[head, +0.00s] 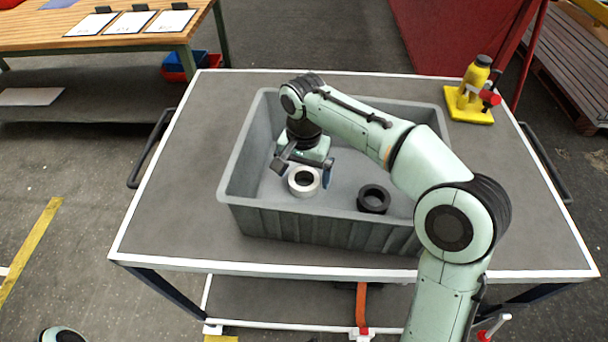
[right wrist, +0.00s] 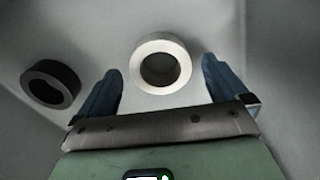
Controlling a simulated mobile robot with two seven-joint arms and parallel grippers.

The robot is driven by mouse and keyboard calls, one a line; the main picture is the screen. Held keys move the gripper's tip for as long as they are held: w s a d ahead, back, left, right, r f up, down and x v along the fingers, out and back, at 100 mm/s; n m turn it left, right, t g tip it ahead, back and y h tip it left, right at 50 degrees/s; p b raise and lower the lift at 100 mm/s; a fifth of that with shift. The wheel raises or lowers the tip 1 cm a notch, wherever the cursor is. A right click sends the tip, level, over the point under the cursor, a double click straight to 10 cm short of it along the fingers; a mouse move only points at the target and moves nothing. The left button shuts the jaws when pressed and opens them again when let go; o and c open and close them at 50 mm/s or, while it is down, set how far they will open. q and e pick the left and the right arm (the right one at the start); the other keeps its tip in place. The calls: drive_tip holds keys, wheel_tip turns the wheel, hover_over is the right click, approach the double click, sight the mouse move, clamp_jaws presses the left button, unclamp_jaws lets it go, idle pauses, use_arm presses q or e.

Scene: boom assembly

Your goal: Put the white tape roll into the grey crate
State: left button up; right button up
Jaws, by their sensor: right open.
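The white tape roll (head: 304,182) lies inside the grey crate (head: 300,222), in the left part of its floor. My right gripper (head: 306,173) reaches down into the crate at the roll. In the right wrist view the roll (right wrist: 161,66) shows ahead of the gap between the blue fingers of my right gripper (right wrist: 162,82), which are spread apart. I see clear space between the roll and each finger. My left gripper is not in view; only a small piece of my own arm shows at the bottom left of the head view.
A black tape roll (head: 373,199) lies in the crate, right of the white one; it also shows in the right wrist view (right wrist: 50,84). The crate stands on a grey cart top (head: 180,212). A yellow bottle jack (head: 472,92) stands at the cart's back right. The cart's left side is clear.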

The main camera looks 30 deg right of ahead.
sight(304, 184)
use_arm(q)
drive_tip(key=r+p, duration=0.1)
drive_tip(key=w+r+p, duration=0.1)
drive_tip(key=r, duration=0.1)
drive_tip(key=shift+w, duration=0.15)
use_arm(e)
wheel_tip(304, 184, up, 10)
